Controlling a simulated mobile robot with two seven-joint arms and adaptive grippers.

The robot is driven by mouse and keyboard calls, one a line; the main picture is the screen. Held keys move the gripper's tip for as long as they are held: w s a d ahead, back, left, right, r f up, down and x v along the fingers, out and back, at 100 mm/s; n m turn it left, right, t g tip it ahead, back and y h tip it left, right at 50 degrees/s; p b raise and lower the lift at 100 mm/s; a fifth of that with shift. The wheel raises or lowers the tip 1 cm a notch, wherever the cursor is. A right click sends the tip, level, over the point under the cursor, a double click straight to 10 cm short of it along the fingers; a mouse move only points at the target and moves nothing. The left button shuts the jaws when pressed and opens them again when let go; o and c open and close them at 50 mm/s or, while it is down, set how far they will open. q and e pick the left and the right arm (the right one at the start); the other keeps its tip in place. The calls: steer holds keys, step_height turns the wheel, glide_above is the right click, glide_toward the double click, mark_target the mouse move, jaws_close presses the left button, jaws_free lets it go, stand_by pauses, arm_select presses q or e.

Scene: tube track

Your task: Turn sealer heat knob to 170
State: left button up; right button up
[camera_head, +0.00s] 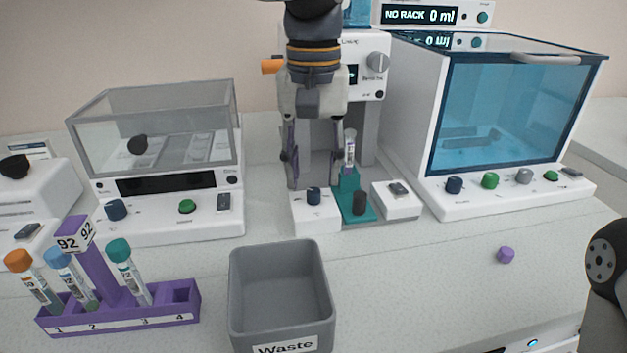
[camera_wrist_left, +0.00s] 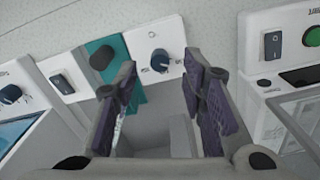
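The sealer appears to be the white middle machine (camera_head: 369,45), partly hidden behind my left arm. A dark blue knob (camera_head: 314,195) sits on its front left base panel; it also shows in the left wrist view (camera_wrist_left: 160,60). The knob's setting is too small to read. My left gripper (camera_head: 314,172) is open and points down, with its fingertips just above and behind this knob in the head view. In the left wrist view the knob shows between the two fingertips (camera_wrist_left: 161,74), with nothing held. My right gripper is not in view.
A capped tube (camera_head: 349,152) stands at the teal holder (camera_head: 352,184) right of the gripper. A clear-lidded machine (camera_head: 155,230) is left, a blue-windowed cabinet (camera_head: 480,205) right. In front are a purple tube rack (camera_head: 120,318), a grey waste bin (camera_head: 236,290) and a loose purple cap (camera_head: 506,255).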

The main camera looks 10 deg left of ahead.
mark_target(314, 190)
arm_select(q)
steer(key=shift+f, duration=1.7)
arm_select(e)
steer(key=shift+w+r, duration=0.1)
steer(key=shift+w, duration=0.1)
arm_select(q)
steer(key=shift+c, duration=0.4)
steer(key=shift+w, duration=0.1)
jaws_close()
